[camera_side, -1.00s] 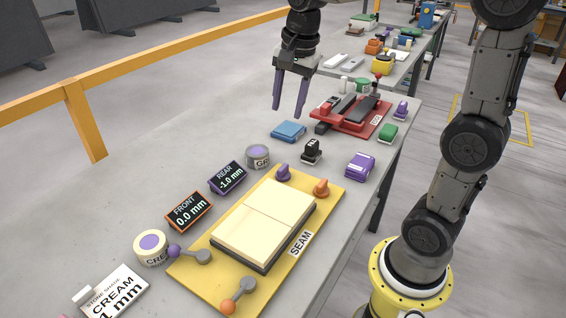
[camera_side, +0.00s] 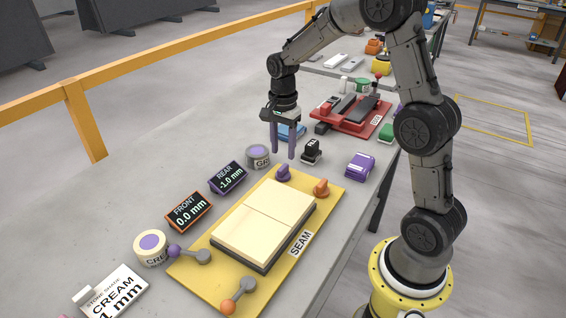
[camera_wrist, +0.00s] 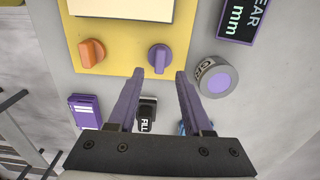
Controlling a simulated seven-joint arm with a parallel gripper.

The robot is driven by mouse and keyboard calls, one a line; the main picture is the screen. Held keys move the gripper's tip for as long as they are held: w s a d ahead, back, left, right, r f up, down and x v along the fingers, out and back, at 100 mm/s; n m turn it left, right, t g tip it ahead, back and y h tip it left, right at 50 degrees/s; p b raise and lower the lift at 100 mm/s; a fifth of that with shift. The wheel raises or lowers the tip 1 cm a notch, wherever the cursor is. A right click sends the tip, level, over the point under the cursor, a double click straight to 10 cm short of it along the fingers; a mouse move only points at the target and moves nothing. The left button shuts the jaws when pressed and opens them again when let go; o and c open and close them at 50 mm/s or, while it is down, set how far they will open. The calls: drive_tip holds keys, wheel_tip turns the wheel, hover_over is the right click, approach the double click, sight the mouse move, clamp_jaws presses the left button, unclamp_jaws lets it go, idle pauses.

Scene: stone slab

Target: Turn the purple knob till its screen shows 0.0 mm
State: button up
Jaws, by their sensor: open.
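The purple knob (camera_side: 283,172) stands on the far edge of the yellow seam board (camera_side: 195,266), beside an orange knob (camera_side: 321,187). The purple-framed REAR screen (camera_side: 227,178) reads -1.0 mm. The orange-framed FRONT screen (camera_side: 188,212) reads 0.0 mm. My gripper (camera_side: 284,155) is open and empty, its purple fingers pointing down just above and beyond the purple knob. In the wrist view the purple knob (camera_wrist: 159,58) lies ahead of the open fingertips (camera_wrist: 160,75), roughly centred between them, its grip running lengthwise in the picture.
A grey tin with a purple lid (camera_side: 257,156) stands left of the knob. Two cream slabs (camera_side: 264,222) lie on the board. A red tool (camera_side: 350,114) sits farther back.

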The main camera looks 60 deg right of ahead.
sight(283, 167)
drive_tip(key=shift+f, duration=2.65)
clamp_jaws()
